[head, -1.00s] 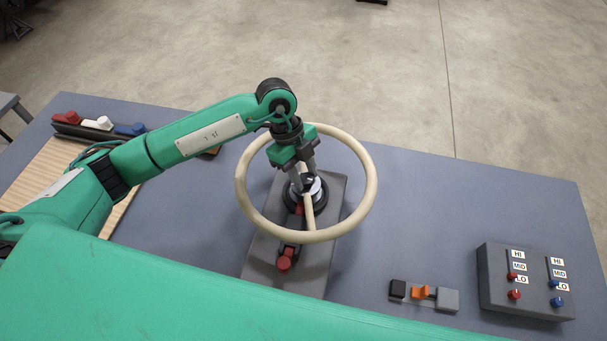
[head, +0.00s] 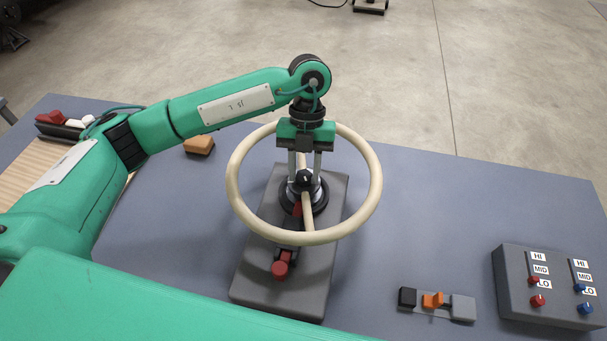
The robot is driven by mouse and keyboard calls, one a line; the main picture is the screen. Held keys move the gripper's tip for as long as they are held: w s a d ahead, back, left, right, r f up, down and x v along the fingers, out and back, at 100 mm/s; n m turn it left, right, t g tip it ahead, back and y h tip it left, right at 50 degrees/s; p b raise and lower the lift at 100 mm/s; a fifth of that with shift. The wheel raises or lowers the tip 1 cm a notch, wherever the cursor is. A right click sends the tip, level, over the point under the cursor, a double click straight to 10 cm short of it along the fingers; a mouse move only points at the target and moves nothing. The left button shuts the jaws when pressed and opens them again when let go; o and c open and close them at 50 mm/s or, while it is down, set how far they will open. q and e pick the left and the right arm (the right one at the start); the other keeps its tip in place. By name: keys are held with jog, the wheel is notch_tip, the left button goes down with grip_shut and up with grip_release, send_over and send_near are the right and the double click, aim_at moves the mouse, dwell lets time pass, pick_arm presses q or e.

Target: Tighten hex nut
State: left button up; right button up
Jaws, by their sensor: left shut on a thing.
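A cream hand wheel (head: 233,205) stands over a grey base plate (head: 268,292) on the table. At its hub is a small dark hex nut (head: 305,179) above a round black collar. My left gripper (head: 305,183) points down through the top of the wheel ring, its two grey fingers on either side of the nut and shut on it. The fingertips partly hide the nut's sides, and its fit on the shaft is hard to see. My right gripper is not in view.
A red-handled lever (head: 280,268) sits on the base plate below the hub. An orange switch unit (head: 433,300) and a grey slider box (head: 545,290) are at right. An orange-topped block (head: 199,145) lies behind my left arm.

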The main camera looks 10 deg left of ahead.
pick_arm(q)
jog(key=m+y+b, duration=0.1)
jog(key=m+b, duration=0.1)
jog(key=m+y+b, duration=0.1)
jog(key=m+b, duration=0.1)
jog(key=m, duration=0.1)
jog(key=shift+d+f+m+t+b, duration=0.15)
jog(key=shift+d+m+t+b, duration=0.05)
jog(key=shift+m+t+b, duration=0.15)
jog(key=m+y+b, duration=0.1)
jog(key=m, duration=0.1)
jog(key=shift+m+b, duration=0.35)
jog(key=shift+s+d+m+t+y+b, duration=0.1)
jog(key=shift+m+t+y+b, duration=0.35)
jog(key=shift+m, duration=0.65)
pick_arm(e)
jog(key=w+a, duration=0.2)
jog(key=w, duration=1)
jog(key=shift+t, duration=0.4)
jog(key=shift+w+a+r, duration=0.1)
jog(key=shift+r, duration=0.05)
pick_arm(q)
jog(key=o, duration=1)
jog(key=shift+r, duration=0.2)
